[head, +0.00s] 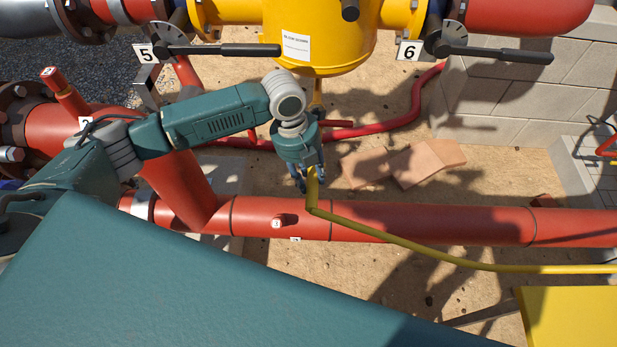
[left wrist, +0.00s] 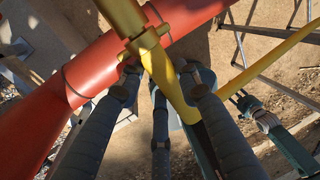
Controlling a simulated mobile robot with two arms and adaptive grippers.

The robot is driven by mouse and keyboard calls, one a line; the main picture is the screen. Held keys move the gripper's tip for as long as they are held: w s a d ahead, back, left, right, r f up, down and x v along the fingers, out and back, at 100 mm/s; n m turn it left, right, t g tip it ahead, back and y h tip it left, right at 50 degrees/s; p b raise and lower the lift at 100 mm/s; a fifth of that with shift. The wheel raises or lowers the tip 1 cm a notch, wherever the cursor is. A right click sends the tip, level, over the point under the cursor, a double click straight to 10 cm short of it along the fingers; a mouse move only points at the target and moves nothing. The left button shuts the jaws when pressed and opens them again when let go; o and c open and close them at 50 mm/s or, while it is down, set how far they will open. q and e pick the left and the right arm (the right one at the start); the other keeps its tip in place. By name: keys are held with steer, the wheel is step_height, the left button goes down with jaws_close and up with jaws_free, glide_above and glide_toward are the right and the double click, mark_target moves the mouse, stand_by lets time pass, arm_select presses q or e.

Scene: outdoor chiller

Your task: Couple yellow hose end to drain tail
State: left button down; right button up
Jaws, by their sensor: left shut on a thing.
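The yellow hose (head: 420,249) runs in from the right, bends at the red pipe and rises into my left gripper (head: 307,180). The gripper is shut on the hose end (left wrist: 172,88), its fingers at either side in the left wrist view. The drain tail (head: 317,97) is a short yellow pipe under the yellow vessel, just above the gripper and partly hidden by my arm. In the left wrist view a yellow fitting with lugs (left wrist: 147,42) lines up closely with the hose end. I cannot tell whether the two are joined.
A large red pipe (head: 390,220) crosses below the gripper. The yellow vessel (head: 330,35) hangs above, between valve handles tagged 5 (head: 220,49) and 6 (head: 495,53). A thin red pipe (head: 385,128) runs behind. A block wall (head: 510,95) stands right. Flat slabs (head: 415,163) lie on sand.

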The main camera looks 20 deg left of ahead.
arm_select(q)
steer(key=shift+w, duration=0.3)
steer(key=c, duration=0.7)
jaws_free()
steer(key=shift+o, duration=0.2)
steer(key=shift+a+r, duration=0.1)
step_height(320, 180, up, 7)
steer(key=a+p, duration=0.1)
steer(key=p, duration=0.6)
steer(key=shift+s, duration=0.15)
step_height(320, 180, up, 12)
steer(key=a, duration=0.2)
steer(key=shift+s+f, duration=0.15)
steer(key=shift+f, duration=0.05)
